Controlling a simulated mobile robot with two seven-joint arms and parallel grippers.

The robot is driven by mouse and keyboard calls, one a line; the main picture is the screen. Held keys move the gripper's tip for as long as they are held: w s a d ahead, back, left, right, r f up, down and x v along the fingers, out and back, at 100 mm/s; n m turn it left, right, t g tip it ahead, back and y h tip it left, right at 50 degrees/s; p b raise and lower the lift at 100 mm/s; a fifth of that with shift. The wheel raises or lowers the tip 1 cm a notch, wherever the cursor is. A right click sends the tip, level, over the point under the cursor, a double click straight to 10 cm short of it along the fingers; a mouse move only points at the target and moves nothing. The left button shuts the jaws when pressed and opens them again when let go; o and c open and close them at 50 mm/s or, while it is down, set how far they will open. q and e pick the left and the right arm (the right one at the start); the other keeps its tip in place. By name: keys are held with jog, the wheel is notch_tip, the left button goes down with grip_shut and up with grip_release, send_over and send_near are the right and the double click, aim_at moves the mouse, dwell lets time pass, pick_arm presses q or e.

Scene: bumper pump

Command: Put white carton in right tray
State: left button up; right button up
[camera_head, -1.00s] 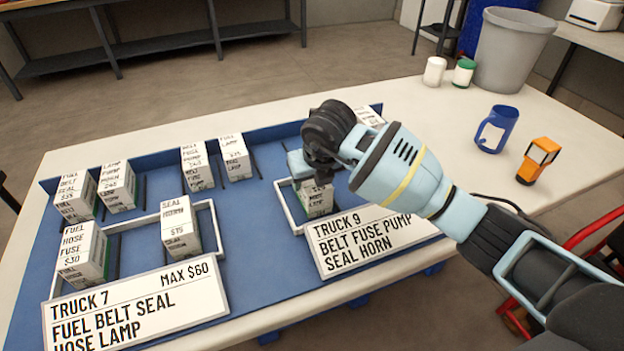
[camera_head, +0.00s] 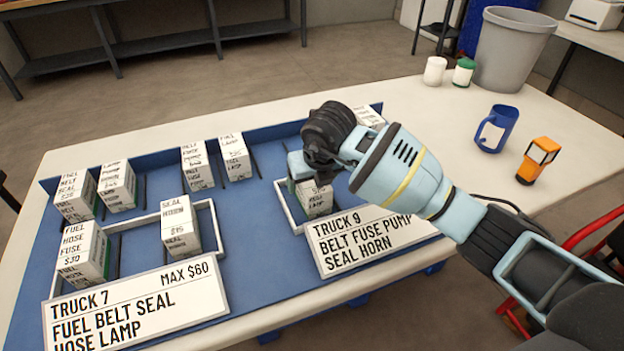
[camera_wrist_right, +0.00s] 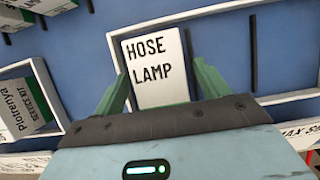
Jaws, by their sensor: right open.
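A white carton (camera_head: 315,200) stands in the small white-framed right tray (camera_head: 288,213), behind the Truck 9 sign. My right gripper (camera_head: 308,182) is over it, pointing down, with its wrist partly hiding the carton and tray. In the right wrist view, the carton (camera_wrist_right: 157,70) reads "HOSE LAMP" on its face and sits inside the tray's white rim (camera_wrist_right: 205,16). The two green fingers (camera_wrist_right: 165,85) are open, one on each side of it. Whether a finger touches the carton, I cannot tell. My left gripper is not in view.
A blue mug (camera_head: 497,128), an orange item (camera_head: 537,160) and two small jars stand at the right. The table's right side has free room.

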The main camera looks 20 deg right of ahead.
jog(key=p+v, duration=0.1)
jog(key=v, duration=1.1)
jog(key=shift+w, duration=0.1)
